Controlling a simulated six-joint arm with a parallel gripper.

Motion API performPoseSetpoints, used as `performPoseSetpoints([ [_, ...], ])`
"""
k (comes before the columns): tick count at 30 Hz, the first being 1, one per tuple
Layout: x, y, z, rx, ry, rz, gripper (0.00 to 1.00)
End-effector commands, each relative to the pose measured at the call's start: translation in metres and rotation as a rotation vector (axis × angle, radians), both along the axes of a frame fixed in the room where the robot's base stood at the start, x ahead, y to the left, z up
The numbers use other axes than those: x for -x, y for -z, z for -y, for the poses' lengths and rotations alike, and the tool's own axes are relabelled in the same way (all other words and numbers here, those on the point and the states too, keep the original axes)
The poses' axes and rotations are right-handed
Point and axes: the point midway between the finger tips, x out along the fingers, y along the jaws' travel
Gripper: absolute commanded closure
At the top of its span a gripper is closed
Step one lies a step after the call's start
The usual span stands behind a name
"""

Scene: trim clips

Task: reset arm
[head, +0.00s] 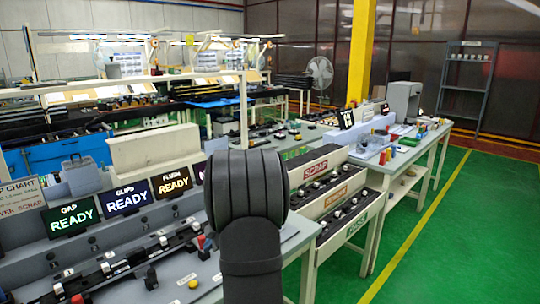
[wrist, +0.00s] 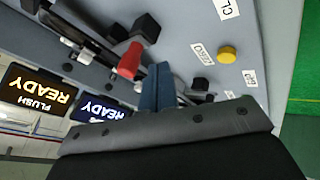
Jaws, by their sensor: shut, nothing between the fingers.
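My gripper (wrist: 157,88) shows in the wrist view as two blue fingers side by side, closed together with nothing between them. It is over the grey bench fixture, near a red-handled clamp (wrist: 130,60) and a yellow button (wrist: 227,54). In the head view my dark arm rises in the middle and hides part of the bench; the fingers cannot be seen there. The grey bench (head: 165,270) carries a black rail with clips and clamps. The yellow button also shows in the head view (head: 193,284).
Lit READY screens for gap (head: 72,216), clips (head: 120,196) and flush (head: 171,183) stand behind the rail. Green floor (head: 450,240) is clear at the right.

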Motion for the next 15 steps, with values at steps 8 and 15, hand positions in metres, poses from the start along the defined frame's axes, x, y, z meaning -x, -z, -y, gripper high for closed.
performPoseSetpoints([
  [8, 0.02, -0.04, 0.034, -0.001, 0.005, 0.006, 1.0],
  [15, 0.03, -0.079, 0.061, -0.001, 0.005, 0.004, 1.0],
])
